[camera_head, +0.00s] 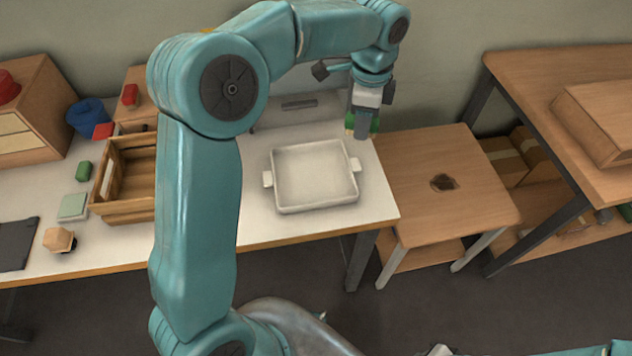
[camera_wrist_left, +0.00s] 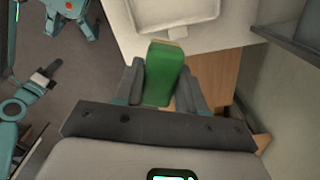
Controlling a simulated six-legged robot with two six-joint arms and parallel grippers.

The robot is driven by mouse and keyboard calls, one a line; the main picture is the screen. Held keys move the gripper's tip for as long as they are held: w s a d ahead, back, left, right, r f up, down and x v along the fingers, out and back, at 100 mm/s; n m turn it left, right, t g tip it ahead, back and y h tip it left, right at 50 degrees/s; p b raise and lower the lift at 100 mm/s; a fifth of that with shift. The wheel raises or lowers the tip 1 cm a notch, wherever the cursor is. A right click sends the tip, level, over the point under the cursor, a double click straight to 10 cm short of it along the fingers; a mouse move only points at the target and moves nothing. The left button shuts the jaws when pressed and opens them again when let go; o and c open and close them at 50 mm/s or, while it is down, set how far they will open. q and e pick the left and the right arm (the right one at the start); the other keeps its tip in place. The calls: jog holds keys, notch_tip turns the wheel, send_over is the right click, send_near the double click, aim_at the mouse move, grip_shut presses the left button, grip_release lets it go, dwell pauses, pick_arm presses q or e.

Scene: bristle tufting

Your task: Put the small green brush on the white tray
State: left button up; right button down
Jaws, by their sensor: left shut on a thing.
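The small green brush (camera_wrist_left: 165,72) is held upright between the two fingers of my left gripper (camera_wrist_left: 162,88) in the left wrist view. In the head view, my left gripper (camera_head: 362,127) hangs over the right back edge of the table, and a bit of green shows beside its fingers. The white tray (camera_head: 315,203) lies on the table in front and to the left of the gripper, and looks empty. It also shows in the left wrist view (camera_wrist_left: 135,14), past the brush. My right gripper (camera_wrist_left: 47,76) appears small at the left of the wrist view; its jaws are unclear.
A wooden crate (camera_head: 107,184) stands left of the tray, partly behind my left arm. A green block (camera_head: 83,171), a pale green block (camera_head: 72,206) and a blue bowl (camera_head: 87,117) are further left.

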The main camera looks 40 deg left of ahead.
pick_arm(q)
jog(key=a+m+b, duration=0.3)
jog(key=a+m, duration=0.2)
jog(key=m, duration=0.5)
jog(key=m+b, duration=0.3)
send_over(331, 174)
notch_tip(331, 174, down, 14)
jog(key=shift+r, duration=0.15)
jog(key=shift+f+b, duration=0.3)
jog(key=shift+f, duration=2.35)
jog(key=o, duration=1.1)
jog(key=shift+f, duration=0.15)
jog(key=shift+c, duration=0.2)
